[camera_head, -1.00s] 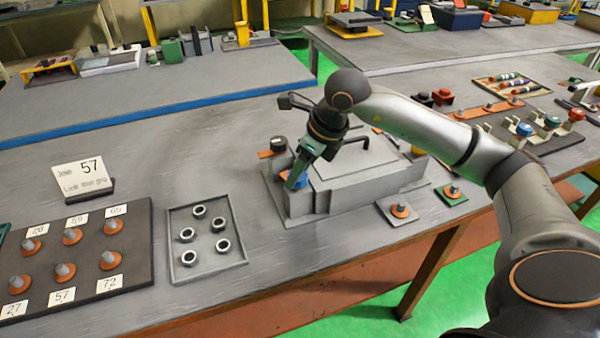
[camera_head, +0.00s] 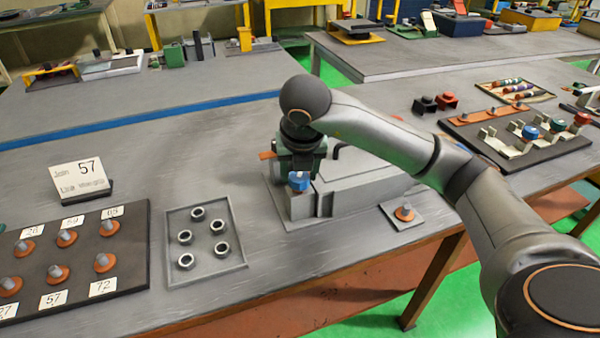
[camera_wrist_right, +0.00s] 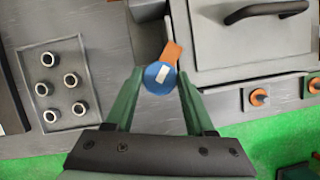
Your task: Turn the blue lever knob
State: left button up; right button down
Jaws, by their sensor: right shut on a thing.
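The blue lever knob (camera_head: 299,182) sits at the front left corner of the grey machine (camera_head: 350,190). In the right wrist view, the knob (camera_wrist_right: 160,77) is round and blue with a white mark on top, and an orange lever (camera_wrist_right: 172,51) points up and slightly right from it. My right gripper (camera_head: 298,170) is over the knob. Its green fingers (camera_wrist_right: 160,82) lie on either side of the knob, shut on it. The arm hides part of the machine. My left gripper is not in view.
A grey tray (camera_head: 205,240) with several metal nuts and a dark board (camera_head: 80,265) of numbered pegs lie to the left. A sign (camera_head: 82,178) reading 57 stands behind the board. A small plate (camera_head: 403,218) with an orange-based peg is right of the machine.

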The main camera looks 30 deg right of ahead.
jog(key=m, duration=0.1)
jog(key=r+m+p, duration=0.1)
jog(key=m, duration=0.1)
jog(key=shift+w+h, duration=0.2)
jog(key=shift+h, duration=0.2)
jog(key=shift+r+m+g+h+p, duration=0.1)
jog(key=shift+m+g+h+p, duration=0.25)
jog(key=shift+m+p, duration=0.55)
jog(key=shift+w+m+g+p, duration=0.1)
jog(key=shift+m+g+p, duration=0.35)
jog(key=shift+m+p, duration=0.7)
jog(key=shift+a+f+m+g+h+p, duration=0.15)
jog(key=shift+m+g+h+p, duration=0.1)
jog(key=shift+m+p, duration=0.35)
jog(key=shift+d+f+m+g+h+p, duration=0.1)
jog(key=shift+m+g+p, duration=0.25)
jog(key=shift+m, duration=0.3)
jog(key=shift+a, duration=0.1)
jog(key=c, duration=0.5)
grip_release()
jog(key=shift+c, duration=0.2)
jog(key=o, duration=0.3)
jog(key=shift+f, duration=0.2)
